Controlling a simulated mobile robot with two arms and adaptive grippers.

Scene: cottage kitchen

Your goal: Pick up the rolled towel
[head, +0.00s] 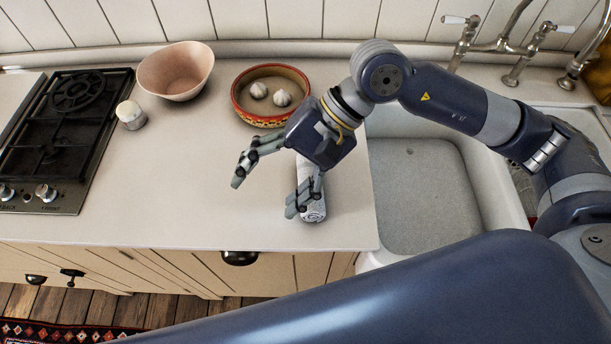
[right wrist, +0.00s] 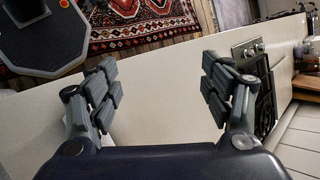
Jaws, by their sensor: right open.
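The rolled towel (head: 315,213), white with a grey pattern, lies on the counter near its front edge, left of the sink. My right gripper (head: 269,184) is open above the counter. One finger overlaps the towel in the head view and hides part of it; the other is out to the left over bare counter. I cannot tell whether the finger touches the towel. In the right wrist view the open gripper (right wrist: 162,95) shows only bare counter between its fingers; the towel is not clearly visible there. My left gripper is not in view.
A red patterned bowl (head: 241,111) with garlic bulbs (head: 281,98) and a pinkish bowl (head: 176,72) stand behind. A small white-topped jar (head: 131,116) is beside the gas hob (head: 62,135). The sink (head: 420,190) is at right. The counter's front left is clear.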

